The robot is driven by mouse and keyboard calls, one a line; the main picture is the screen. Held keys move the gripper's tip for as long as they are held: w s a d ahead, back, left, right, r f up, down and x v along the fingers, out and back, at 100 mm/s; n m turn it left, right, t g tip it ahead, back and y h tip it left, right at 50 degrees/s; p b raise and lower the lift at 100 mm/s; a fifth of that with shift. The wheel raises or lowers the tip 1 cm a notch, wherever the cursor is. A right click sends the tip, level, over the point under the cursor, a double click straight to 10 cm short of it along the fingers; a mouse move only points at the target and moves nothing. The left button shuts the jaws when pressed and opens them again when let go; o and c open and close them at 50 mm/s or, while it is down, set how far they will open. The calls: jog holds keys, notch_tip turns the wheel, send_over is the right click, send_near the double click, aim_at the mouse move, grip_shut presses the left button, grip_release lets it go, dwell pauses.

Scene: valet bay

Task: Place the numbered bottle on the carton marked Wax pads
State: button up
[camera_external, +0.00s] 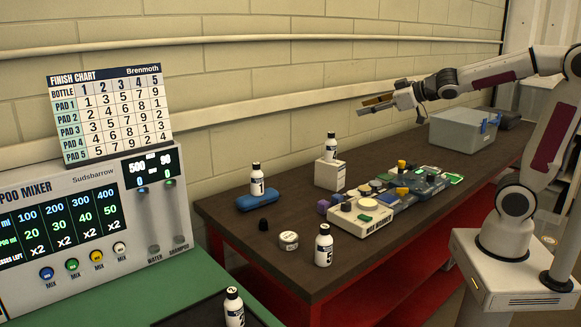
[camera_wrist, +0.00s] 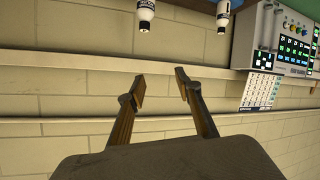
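A white carton (camera_external: 330,175) stands upright on the brown bench; its print is too small to read. A white black-capped bottle (camera_external: 331,149) stands on top of it, its number unclear. A bottle marked 1 (camera_external: 257,184) stands on a blue case (camera_external: 257,201). A bottle marked 5 (camera_external: 324,247) stands at the bench's front edge. Another numbered bottle (camera_external: 234,306) is at the bottom left, partly cut off. My gripper (camera_external: 363,106) is raised above the back of the bench, near the wall, open and empty. Its spread fingers (camera_wrist: 164,88) show in the wrist view, with two bottles beyond.
A labelled device (camera_external: 365,218) with pads and coloured blocks fills the middle of the bench. A round tin (camera_external: 289,240) and a black cap (camera_external: 263,225) lie left of it. A grey box (camera_external: 465,130) stands at the back. A chart (camera_external: 110,113) tops the mixer (camera_external: 90,230).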

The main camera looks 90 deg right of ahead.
jog(key=s+a+f+n+g+y, duration=0.1)
jog(key=s+a+f+g+y, duration=0.1)
jog(key=s+a+f, duration=0.2)
jog(key=s+a+f+n+g+y, duration=0.1)
jog(key=s+a+f+g+y, duration=0.1)
jog(key=s+a+f, duration=0.3)
jog(key=s+a+f+g+y, duration=0.1)
jog(key=s+a+f+y, duration=0.2)
jog(key=s+a, duration=0.7)
jog(key=a+f, duration=0.1)
jog(key=a, duration=0.5)
jog(key=shift+s+f+n+g, duration=0.2)
jog(key=shift+s+n+g, duration=0.2)
